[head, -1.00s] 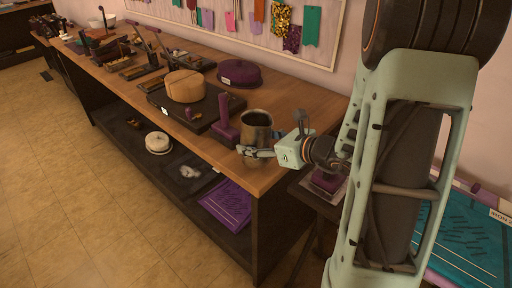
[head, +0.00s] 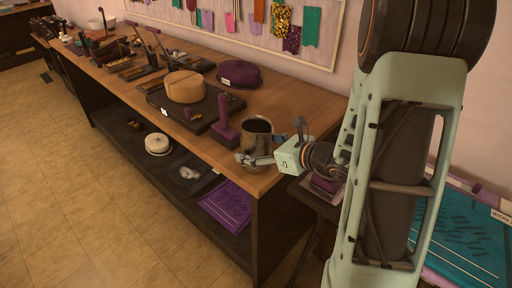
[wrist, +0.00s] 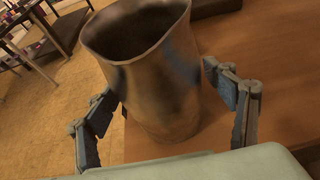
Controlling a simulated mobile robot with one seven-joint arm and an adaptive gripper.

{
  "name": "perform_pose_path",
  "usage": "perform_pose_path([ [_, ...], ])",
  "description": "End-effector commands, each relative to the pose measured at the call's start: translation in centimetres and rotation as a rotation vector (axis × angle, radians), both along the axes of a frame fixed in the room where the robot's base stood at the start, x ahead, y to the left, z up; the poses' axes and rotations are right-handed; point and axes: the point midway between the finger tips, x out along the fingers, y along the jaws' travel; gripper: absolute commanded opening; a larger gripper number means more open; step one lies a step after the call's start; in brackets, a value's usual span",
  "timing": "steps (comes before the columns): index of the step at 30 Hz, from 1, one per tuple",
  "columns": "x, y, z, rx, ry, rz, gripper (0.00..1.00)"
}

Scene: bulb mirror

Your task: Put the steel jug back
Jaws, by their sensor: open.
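The steel jug (head: 257,133) stands upright on the near right end of the wooden worktable (head: 285,100), close to its front edge. It is a dull, brownish metal vessel with a wide open mouth. My gripper (head: 262,150) reaches it from the right, low on its body. In the wrist view the jug (wrist: 160,85) fills the space between the spread fingers of my gripper (wrist: 162,92). One finger is on each side of it, and the jaws are open. Whether either finger still touches the jug is hard to tell.
A purple upright tool (head: 226,122) stands just left of the jug. Behind it are a dark board (head: 205,105) with a round tan block (head: 184,87) and a purple domed item (head: 240,73). The tabletop behind the jug is clear. A teal board (head: 465,235) lies at right.

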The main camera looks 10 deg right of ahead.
Motion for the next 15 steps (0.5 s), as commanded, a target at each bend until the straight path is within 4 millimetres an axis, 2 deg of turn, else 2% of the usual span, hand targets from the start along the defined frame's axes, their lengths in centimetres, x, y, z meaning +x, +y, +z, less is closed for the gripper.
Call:
perform_pose_path([
  [2,0.0,0.0,0.5,0.000,0.000,0.000,0.77],
  [5,-1.0,-0.9,1.0,-0.001,-0.002,-0.003,0.77],
  [15,-6.5,-4.9,3.8,-0.002,-0.001,-0.006,0.77],
])
